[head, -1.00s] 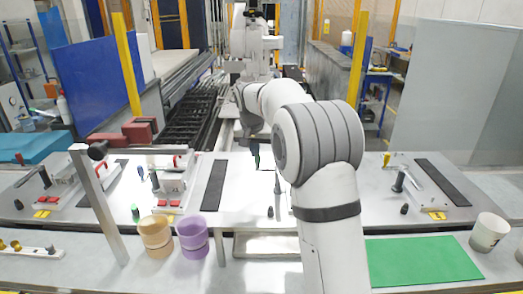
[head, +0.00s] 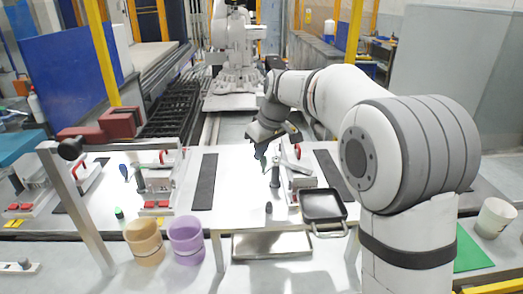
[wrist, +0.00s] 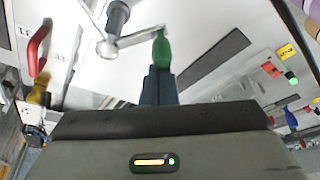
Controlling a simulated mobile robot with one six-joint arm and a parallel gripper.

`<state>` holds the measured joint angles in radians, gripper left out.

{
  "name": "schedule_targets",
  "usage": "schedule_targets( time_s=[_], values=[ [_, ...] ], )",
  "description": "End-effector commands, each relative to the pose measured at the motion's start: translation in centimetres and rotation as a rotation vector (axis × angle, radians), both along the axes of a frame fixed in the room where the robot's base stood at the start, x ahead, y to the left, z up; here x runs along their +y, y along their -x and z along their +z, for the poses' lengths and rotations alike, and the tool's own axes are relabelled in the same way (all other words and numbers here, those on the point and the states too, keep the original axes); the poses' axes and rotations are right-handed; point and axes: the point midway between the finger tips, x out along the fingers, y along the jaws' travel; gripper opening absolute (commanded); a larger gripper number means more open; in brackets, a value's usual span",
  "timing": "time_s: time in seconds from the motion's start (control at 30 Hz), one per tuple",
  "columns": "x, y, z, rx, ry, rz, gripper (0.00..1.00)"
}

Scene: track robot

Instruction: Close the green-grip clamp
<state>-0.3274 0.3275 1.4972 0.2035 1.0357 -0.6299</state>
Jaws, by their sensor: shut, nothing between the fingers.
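The green grip (wrist: 161,48) of the clamp is at the upper middle of the wrist view, on the end of a silver lever (wrist: 136,38) that runs to a dark-topped post (wrist: 117,16). My gripper (wrist: 158,82) is shut and empty. Its fingertips are right at the lower end of the green grip; I cannot tell whether they touch it. In the head view, my gripper (head: 262,150) points down over the white table beside the clamp's dark post (head: 275,172). The green grip (head: 263,165) is small there and partly hidden by the fingers.
A red-handled clamp (head: 298,152) is close to the right of my gripper. A black pan (head: 323,222) lies at the table's front right. Another red-handled clamp (head: 162,158), an orange cup (head: 143,243) and a purple cup (head: 187,242) stand left. Dark strips (head: 204,182) lie on the table.

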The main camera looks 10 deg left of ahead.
Motion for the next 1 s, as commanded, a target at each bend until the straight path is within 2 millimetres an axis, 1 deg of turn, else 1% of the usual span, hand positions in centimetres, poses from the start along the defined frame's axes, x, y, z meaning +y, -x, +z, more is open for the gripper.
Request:
schedule_targets(
  time_s=[0.2,0.47,0.7,1.0],
  values=[
    [-0.2,1.3,-0.2,0.001,-0.001,0.223,0.0],
    [-1.1,2.0,-0.1,0.0,0.001,0.46,0.0],
    [-2.0,2.3,-0.1,0.0,0.001,0.459,0.0],
    [-2.6,2.4,0.0,-0.001,0.002,0.457,0.0]
  ],
)
